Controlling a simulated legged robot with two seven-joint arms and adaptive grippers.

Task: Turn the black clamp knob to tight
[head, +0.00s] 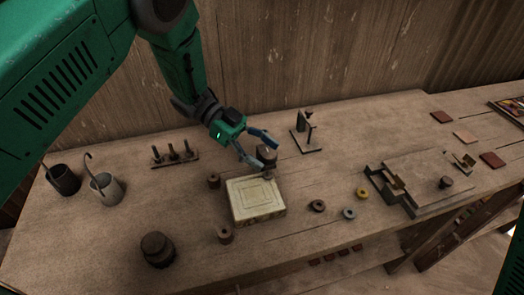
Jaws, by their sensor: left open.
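A dark round knob (266,155) stands at the back edge of the pale square tile block (257,211), which lies on the bench. My left gripper (266,149) comes down from the upper left. It is open, with its blue-grey fingers apart close around the dark knob; I cannot tell whether they touch it. Another dark knob (446,182) stands on the flat jig (425,172) at the right, far from the gripper. I cannot tell for certain from this view which is the clamp knob. My right gripper is not in view.
Two cups (64,180) (106,187), a peg rack (175,155) and a dark round pot (157,249) stand at the left. A small upright stand (306,134) is right of the gripper. Several rings (349,213) lie right of the block. A wooden wall (330,50) rises behind the bench.

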